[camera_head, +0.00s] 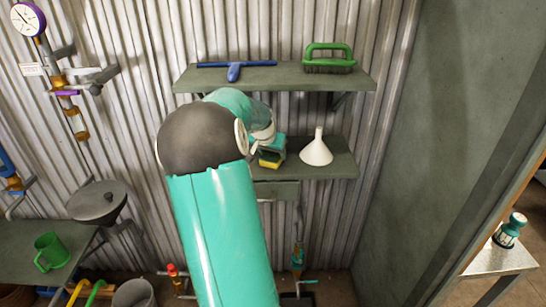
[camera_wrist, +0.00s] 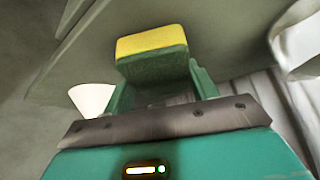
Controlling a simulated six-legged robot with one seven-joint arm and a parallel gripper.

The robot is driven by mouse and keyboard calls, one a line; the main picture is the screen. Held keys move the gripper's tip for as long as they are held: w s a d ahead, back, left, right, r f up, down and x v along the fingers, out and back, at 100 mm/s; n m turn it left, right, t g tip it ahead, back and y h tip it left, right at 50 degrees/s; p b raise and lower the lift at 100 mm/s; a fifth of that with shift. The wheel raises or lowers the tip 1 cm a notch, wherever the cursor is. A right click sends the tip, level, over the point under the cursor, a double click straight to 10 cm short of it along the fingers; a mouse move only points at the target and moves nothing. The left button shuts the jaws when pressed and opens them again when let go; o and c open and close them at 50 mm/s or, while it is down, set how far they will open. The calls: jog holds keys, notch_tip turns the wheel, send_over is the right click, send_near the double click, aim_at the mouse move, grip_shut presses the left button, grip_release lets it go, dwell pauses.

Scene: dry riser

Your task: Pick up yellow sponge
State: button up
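The yellow sponge (camera_head: 270,162), yellow with a green layer, is at the lower shelf, partly hidden by my gripper (camera_head: 276,146) in the head view. In the wrist view the sponge (camera_wrist: 152,42) shows large, its yellow face at the top and green below. My gripper's two green fingers (camera_wrist: 164,92) are spread about a sponge's width apart, one on each side of the sponge. Its edges lie close against the fingers; I cannot tell if they press on it. I also cannot tell whether the sponge touches the shelf.
The lower shelf (camera_head: 335,166) also bears a white funnel (camera_head: 317,150) close to the right of the sponge. The upper shelf (camera_head: 270,81) above holds a blue squeegee (camera_head: 236,70) and a green brush (camera_head: 330,59). A corrugated wall (camera_head: 280,25) stands behind.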

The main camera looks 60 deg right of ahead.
jog(key=shift+r, duration=0.15)
jog(key=shift+c, duration=0.4)
jog(key=shift+r, duration=0.3)
notch_tip(320, 180, up, 2)
jog(key=s+a+r, duration=0.6)
jog(key=a+r, duration=0.4)
jog(key=a, duration=0.2)
jog(key=shift+s+a, duration=0.2)
